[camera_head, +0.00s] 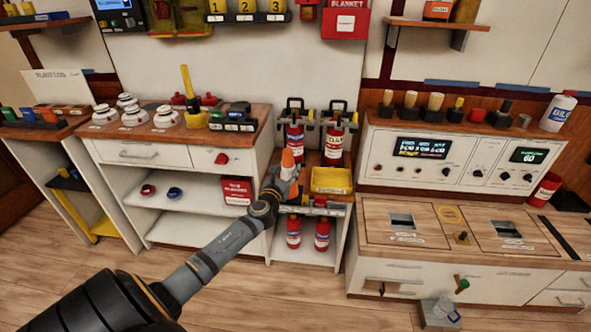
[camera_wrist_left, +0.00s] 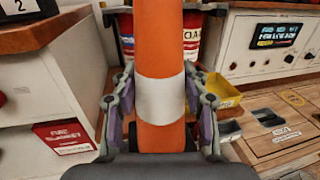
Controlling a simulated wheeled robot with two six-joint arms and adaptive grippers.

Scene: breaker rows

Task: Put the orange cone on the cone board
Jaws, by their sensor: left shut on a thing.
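The orange cone (camera_head: 287,160) with a white band is in my left gripper (camera_head: 281,183), upright or nearly so, in front of the low shelf with fire extinguishers. In the left wrist view the cone (camera_wrist_left: 158,45) stands between the two fingers of the left gripper (camera_wrist_left: 160,108), which are shut on it around its white band. The cone's lower end is partly hidden behind the gripper body. I cannot pick out the cone board with certainty in either view. My right gripper is not in view.
Fire extinguishers (camera_head: 334,145) and a yellow bin (camera_head: 331,180) are close behind the gripper. A counter (camera_head: 185,140) with white domed items stands left. A console (camera_head: 445,175) and wooden-topped cabinet (camera_head: 450,245) stand right. The wooden floor (camera_head: 290,300) in front is mostly clear.

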